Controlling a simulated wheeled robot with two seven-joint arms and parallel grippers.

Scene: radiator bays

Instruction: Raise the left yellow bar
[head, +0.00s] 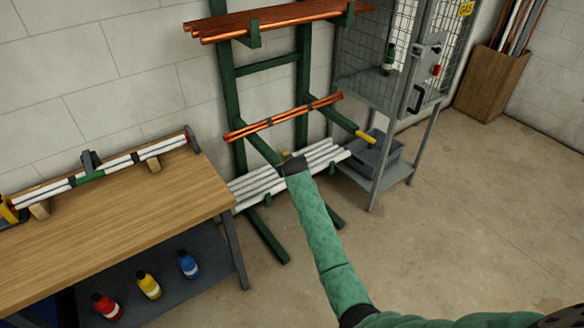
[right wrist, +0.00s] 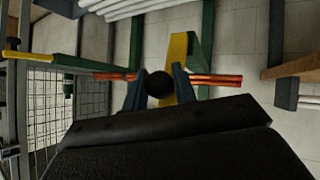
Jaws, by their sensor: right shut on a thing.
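The left yellow bar shows in the right wrist view as a yellow strip (right wrist: 178,48) running behind the fingers, beside a green rack arm (right wrist: 207,48). In the head view it is mostly hidden by my right gripper (head: 291,164), at the end of the left green rack arm (head: 263,148). My right gripper (right wrist: 158,88) is shut there, with a dark round end between its fingers. The other yellow bar (head: 365,136) tips the right rack arm, and it also shows in the right wrist view (right wrist: 15,54). My left gripper is not in view.
Copper pipes (head: 280,119) rest across the two rack arms; more copper pipes (head: 265,20) lie above. White pipes (head: 265,186) lie low on the rack. A workbench (head: 130,215) stands left, a mesh cage (head: 385,65) right. The floor at right is clear.

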